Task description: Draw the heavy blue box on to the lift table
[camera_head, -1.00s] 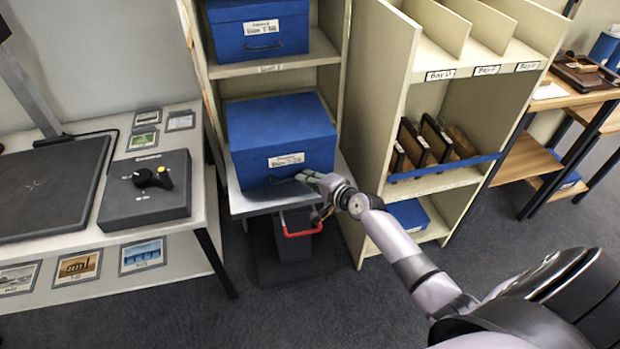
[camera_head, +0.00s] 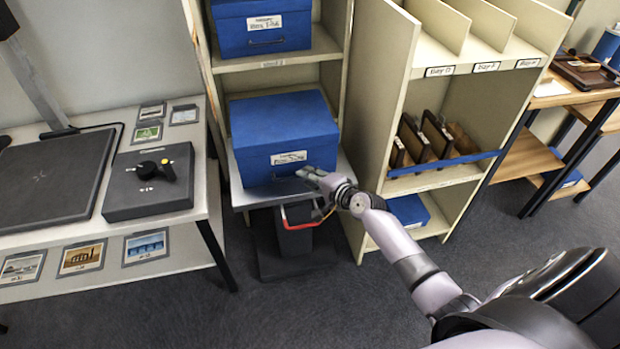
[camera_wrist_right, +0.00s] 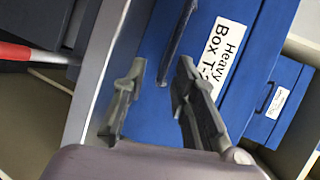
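The heavy blue box (camera_head: 280,133) stands upright in the middle of the head view, in the lower shelf opening, with its front part over the grey top of the lift table (camera_head: 243,199). Its white label and dark front handle also show on the box in the right wrist view (camera_wrist_right: 150,45). My right gripper (camera_head: 308,175) is at the lower right of the box front. In the wrist view its fingers (camera_wrist_right: 155,95) are spread, with the end of the dark handle between them. Whether they touch it is unclear. My left gripper is out of view.
Another blue box (camera_head: 262,28) sits on the shelf above. The red bar (camera_head: 303,222) of the lift table is below its top. A table with a black control box (camera_head: 150,183) stands left; a divided shelf unit (camera_head: 385,65) stands right. The floor in front is clear.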

